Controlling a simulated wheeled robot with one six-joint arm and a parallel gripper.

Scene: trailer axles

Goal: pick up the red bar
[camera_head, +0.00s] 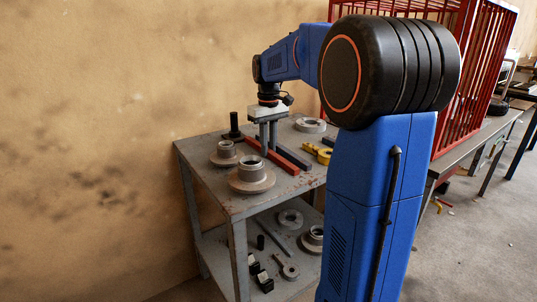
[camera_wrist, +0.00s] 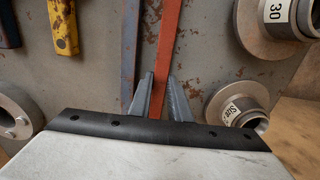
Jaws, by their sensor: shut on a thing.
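The red bar (camera_head: 284,162) lies on the top of the grey metal table (camera_head: 205,183), running from the back left toward the front right. In the wrist view the red bar (camera_wrist: 167,35) runs up the picture, a little right of the middle. My gripper (camera_head: 267,152) points down over the bar. In the wrist view its two fingers (camera_wrist: 160,82) stand on either side of the bar, and it is shut on it. The bar's near end is hidden by the gripper there. I cannot see any gap under the bar.
A dark grey bar (camera_wrist: 130,45) lies close beside the red one. Flanged hubs (camera_head: 251,177) (camera_wrist: 240,105) stand on the other side. A yellow tool (camera_head: 317,152) and a ring (camera_head: 310,125) lie to the right. A red cage (camera_head: 478,80) stands behind my arm. A lower shelf holds more parts.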

